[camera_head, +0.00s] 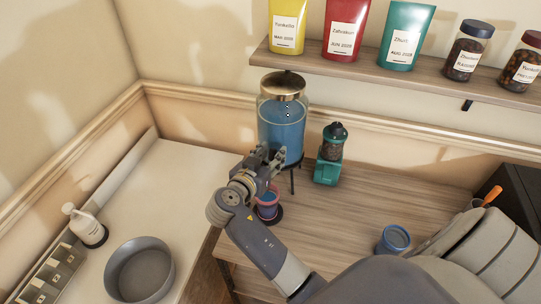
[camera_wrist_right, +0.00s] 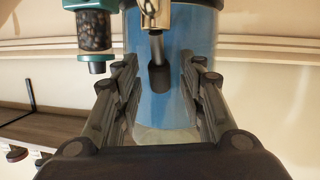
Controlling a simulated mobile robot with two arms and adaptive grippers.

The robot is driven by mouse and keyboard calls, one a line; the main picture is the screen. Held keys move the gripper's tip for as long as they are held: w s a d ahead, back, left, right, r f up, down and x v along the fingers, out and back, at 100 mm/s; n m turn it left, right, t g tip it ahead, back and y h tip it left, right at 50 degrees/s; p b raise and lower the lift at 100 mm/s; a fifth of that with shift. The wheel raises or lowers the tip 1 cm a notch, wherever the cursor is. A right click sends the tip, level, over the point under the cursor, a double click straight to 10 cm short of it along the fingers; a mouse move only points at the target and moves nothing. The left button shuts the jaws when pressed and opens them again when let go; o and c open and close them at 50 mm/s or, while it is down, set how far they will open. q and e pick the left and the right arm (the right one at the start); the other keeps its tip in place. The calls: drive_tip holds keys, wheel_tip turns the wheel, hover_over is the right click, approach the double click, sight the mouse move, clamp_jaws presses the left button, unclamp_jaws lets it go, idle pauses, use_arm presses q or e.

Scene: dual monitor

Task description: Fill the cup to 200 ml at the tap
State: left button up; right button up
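A glass dispenser (camera_head: 283,128) with a gold lid and blue liquid stands on a dark stand on the wooden counter. In the wrist view its tap has a metal body (camera_wrist_right: 155,14) and a dark lever (camera_wrist_right: 158,76). My right gripper (camera_head: 272,158) is in front of the dispenser; its fingers (camera_wrist_right: 158,82) are apart on either side of the lever, with gaps visible. A reddish cup (camera_head: 267,208) with blue showing stands below the gripper on a dark round base. Its fill level and any marks are too small to read. My left gripper is not in view.
A teal grinder (camera_head: 329,160) stands right of the dispenser. A blue cup (camera_head: 394,240) stands at the counter's right. A grey round basin (camera_head: 140,270) and white bottle (camera_head: 84,224) are at left. A shelf (camera_head: 400,78) with bags and jars hangs above.

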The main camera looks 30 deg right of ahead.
drive_tip(key=v, duration=0.7)
drive_tip(key=shift+a, duration=0.2)
drive_tip(key=shift+s+r, duration=0.1)
drive_tip(key=shift+s, duration=0.05)
